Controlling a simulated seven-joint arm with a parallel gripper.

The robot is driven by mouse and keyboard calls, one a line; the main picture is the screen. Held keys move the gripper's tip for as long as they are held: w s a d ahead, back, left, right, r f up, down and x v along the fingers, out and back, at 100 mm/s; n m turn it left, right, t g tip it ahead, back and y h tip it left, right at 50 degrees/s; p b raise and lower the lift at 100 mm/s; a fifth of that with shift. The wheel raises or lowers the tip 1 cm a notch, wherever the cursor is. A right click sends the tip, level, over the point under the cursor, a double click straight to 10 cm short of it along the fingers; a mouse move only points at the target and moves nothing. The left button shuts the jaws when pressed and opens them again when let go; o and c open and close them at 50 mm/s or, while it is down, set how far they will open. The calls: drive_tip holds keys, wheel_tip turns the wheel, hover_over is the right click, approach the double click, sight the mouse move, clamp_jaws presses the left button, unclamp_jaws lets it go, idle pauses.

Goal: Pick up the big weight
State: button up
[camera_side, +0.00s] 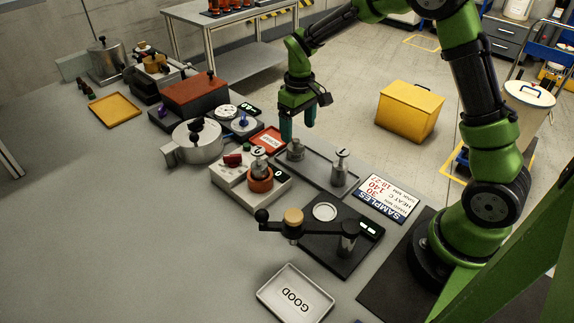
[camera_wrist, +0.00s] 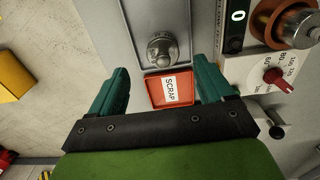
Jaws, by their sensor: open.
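Two metal weights with knobs stand on a grey tray (camera_side: 318,172). The one on the right (camera_side: 340,170) looks taller and seems to be the big weight. The other weight (camera_side: 296,151) stands at the tray's far left end and looks smaller. A third metal weight (camera_side: 259,165) sits on an orange-brown round part of a pale device. The taller weight is not visible there.
A red SCRAP tray (camera_side: 268,141) lies beside the grey tray; it also shows in the wrist view (camera_wrist: 183,92). A black device with a lever (camera_side: 345,235), a white GOOD tray (camera_side: 296,294) and a SAMPLES sign (camera_side: 385,198) are nearby. The left front of the table is clear.

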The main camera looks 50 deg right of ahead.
sight(296, 140)
drive_tip(key=f, duration=0.6)
drive_tip(key=shift+w+a+f, duration=0.1)
drive_tip(key=shift+a+f, duration=0.1)
drive_tip(key=shift+r, duration=0.1)
clamp_jaws()
